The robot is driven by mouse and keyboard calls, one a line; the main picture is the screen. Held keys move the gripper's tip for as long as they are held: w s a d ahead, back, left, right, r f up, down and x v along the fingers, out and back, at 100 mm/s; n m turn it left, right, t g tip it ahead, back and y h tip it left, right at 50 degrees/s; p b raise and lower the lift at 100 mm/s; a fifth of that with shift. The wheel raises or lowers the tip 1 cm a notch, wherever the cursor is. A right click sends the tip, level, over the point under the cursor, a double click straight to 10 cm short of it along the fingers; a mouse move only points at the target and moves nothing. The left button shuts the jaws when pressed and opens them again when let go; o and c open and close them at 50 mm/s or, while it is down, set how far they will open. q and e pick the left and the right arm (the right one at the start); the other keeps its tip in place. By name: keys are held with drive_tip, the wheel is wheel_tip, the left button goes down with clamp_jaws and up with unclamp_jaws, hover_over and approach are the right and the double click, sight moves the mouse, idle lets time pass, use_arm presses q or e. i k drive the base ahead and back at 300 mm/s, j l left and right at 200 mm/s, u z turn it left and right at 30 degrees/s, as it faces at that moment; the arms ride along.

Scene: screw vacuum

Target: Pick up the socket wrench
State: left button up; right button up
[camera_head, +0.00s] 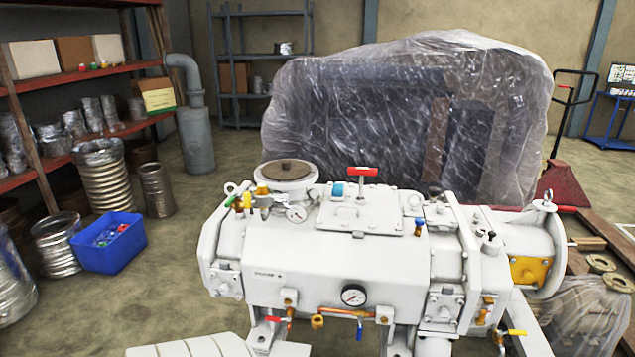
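A T-shaped tool with a red crossbar handle (362,171) and a dark shaft stands upright on top of the white vacuum pump (330,290). It looks like the socket wrench, and its lower end meets the pump's top cover plate (375,215). A blue and white cap sits just left of the tool, apart from it. Neither of my grippers is in view, and nothing is touching the tool.
A round port with a brown disc (288,170) and a small gauge stand left of the tool. A blue bin (108,243) is on the floor at left, near shelves (90,80). A plastic-wrapped load (400,120) rises behind the pump. Space above the pump top is clear.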

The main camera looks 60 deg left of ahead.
sight(362, 172)
drive_tip(key=u, duration=1.65)
